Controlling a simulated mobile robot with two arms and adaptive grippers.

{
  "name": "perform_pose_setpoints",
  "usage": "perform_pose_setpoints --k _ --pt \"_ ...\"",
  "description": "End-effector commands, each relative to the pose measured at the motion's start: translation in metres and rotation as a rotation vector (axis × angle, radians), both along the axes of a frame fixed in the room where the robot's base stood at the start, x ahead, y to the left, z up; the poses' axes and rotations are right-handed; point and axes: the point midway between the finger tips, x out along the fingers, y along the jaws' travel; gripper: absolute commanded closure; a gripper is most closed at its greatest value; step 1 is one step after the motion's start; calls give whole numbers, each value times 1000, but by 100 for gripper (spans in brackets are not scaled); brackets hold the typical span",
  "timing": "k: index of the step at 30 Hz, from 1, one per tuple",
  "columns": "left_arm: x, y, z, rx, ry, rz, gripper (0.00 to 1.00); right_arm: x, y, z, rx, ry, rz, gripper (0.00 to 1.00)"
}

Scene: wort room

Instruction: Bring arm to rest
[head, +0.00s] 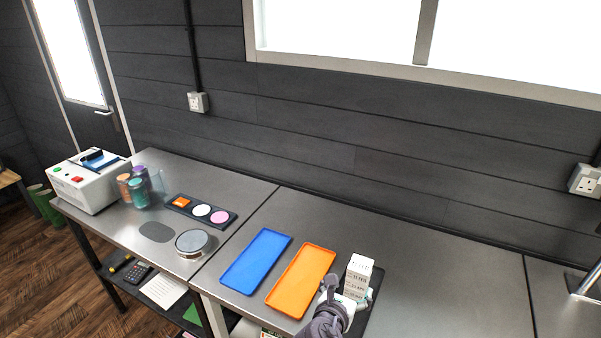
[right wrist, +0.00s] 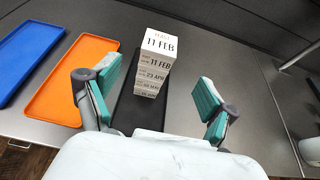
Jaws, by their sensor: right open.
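My right gripper (head: 345,298) is at the front of the steel table, beside a stack of white date-labelled boxes (head: 357,272). In the right wrist view my right gripper (right wrist: 158,80) has its teal pads wide apart. The box stack (right wrist: 155,62) stands upright beyond and between the pads, and neither pad appears to touch it. Its top label reads 11 FEB, with 23 APR lower down. The stack stands on a black mat (right wrist: 126,94), partly hidden by my gripper in the head view. My left gripper is not in view.
An orange tray (head: 301,282) and a blue tray (head: 255,262) lie left of the stack. Further left are a round metal dish (head: 193,243), a dark strip with coloured discs (head: 201,210), several jars (head: 138,192) and a white machine (head: 88,182).

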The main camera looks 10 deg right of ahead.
Motion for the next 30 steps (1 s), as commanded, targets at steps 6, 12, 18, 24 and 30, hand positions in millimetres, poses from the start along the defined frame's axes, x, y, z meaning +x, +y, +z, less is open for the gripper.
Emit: perform_pose_setpoints --k 6,12,18,24,30 --pt "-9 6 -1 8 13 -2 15 -43 -22 -31 370 -58 -199 15" --pt "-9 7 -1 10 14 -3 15 -128 -44 -67 1012 -182 -679 15" --pt "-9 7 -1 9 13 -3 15 -194 -45 -74 1418 -281 -1127 15" --pt "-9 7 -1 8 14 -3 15 -233 -40 -69 1608 -337 -1426 15" --pt "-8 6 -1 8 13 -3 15 -263 -35 -60 1717 -378 -1678 15"
